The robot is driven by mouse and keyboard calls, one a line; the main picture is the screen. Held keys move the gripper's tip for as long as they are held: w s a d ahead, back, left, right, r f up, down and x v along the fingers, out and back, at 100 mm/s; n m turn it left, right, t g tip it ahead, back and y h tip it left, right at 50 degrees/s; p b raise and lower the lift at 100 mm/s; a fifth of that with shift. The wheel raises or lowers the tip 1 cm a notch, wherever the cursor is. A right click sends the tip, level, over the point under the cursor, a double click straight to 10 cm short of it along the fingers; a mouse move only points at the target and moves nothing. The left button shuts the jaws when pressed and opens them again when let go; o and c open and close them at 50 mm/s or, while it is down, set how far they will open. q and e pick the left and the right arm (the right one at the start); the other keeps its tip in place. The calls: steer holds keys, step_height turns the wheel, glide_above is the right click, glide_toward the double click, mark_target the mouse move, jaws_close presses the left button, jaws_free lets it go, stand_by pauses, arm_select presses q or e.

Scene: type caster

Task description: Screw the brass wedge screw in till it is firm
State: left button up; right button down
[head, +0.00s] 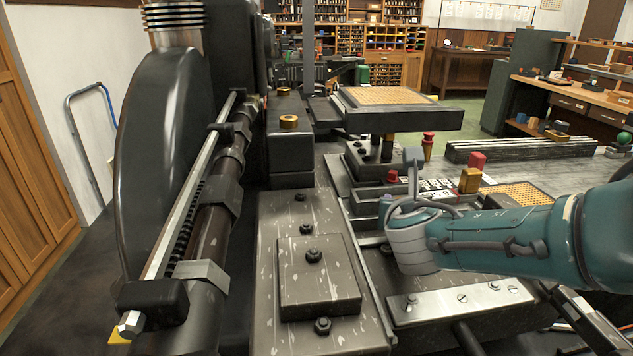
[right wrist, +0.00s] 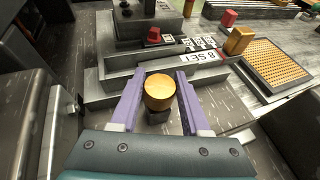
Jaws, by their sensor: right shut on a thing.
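The brass screw (right wrist: 158,95) shows in the right wrist view as a round golden head on a short dark base. My right gripper (right wrist: 158,87) has its purple fingers on both sides of this head and is shut on it. The screw sits beside a stepped steel block marked "B SET" (right wrist: 199,57). In the head view my teal right arm comes in from the right, and its wrist hides the screw and most of the fingers. The screw's thread is hidden, so its depth cannot be told. My left gripper is not in view.
A brass block (head: 470,181) and a red knob (head: 477,161) stand behind my right wrist. A perforated brass-coloured plate (head: 518,194) lies to their right. A steel bed with bolts (head: 319,277) lies left of my arm. A raised platform (head: 402,117) stands behind.

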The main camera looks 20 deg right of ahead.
steer(key=shift+f+m+g+h+b, duration=0.3)
steer(key=shift+m+g+h+b, duration=0.6)
steer(key=shift+m+h+b, duration=0.3)
steer(key=shift+r+m, duration=0.2)
steer(key=shift+m, duration=0.1)
steer(key=shift+r+g, duration=0.1)
steer(key=shift+g, duration=0.2)
steer(key=shift+c, duration=1.9)
jaws_free()
